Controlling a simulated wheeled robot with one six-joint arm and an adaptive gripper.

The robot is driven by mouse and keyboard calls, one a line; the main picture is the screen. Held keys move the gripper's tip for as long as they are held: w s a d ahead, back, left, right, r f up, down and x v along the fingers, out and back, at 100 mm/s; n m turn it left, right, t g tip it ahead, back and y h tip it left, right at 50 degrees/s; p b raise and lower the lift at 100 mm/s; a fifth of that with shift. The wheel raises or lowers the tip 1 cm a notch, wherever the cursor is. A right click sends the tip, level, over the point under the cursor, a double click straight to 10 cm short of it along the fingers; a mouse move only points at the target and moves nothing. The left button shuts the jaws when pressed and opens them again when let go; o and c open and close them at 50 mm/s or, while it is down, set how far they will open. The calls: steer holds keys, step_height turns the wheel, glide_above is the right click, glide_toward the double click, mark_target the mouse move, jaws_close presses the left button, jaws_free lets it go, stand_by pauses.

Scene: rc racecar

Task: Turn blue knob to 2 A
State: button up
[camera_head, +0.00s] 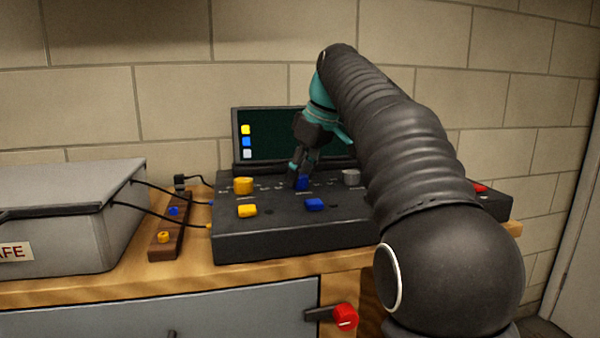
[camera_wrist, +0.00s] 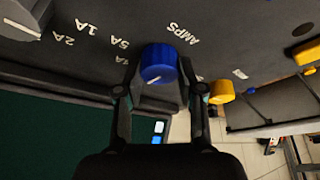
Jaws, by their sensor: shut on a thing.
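The blue knob (camera_head: 302,184) stands on the black control panel (camera_head: 290,240), mostly behind my gripper (camera_head: 298,174) in the head view. In the wrist view the blue knob (camera_wrist: 158,62) sits between the two fingers of my gripper (camera_wrist: 160,92), which is shut on it. A white mark shows on the knob's lower side in that view. The printed labels "2A" (camera_wrist: 63,40), "1A" (camera_wrist: 87,27) and "5A" (camera_wrist: 117,43) lie to the knob's left, and "AMPS" (camera_wrist: 182,33) lies to its upper right. The white mark does not point at the 2A label.
A yellow knob (camera_head: 243,186) stands left of the blue one and a grey knob (camera_head: 351,177) right. Yellow (camera_head: 247,211) and blue (camera_head: 315,204) buttons lie in front. A dark screen (camera_head: 275,132) rises behind. A grey safe box (camera_head: 70,215) is at left.

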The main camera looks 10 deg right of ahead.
steer(key=n, duration=0.2)
steer(key=n+g+y, duration=0.1)
steer(key=n, duration=0.1)
steer(key=shift+w+n+g, duration=0.1)
steer(key=shift+n+g, duration=0.2)
steer(key=n+g, duration=0.1)
steer(key=n, duration=0.3)
steer(key=shift+f+y, duration=0.1)
steer(key=shift+y, duration=0.2)
steer(key=shift+g, duration=0.3)
steer(key=o, duration=1.1)
steer(key=shift+o, duration=0.2)
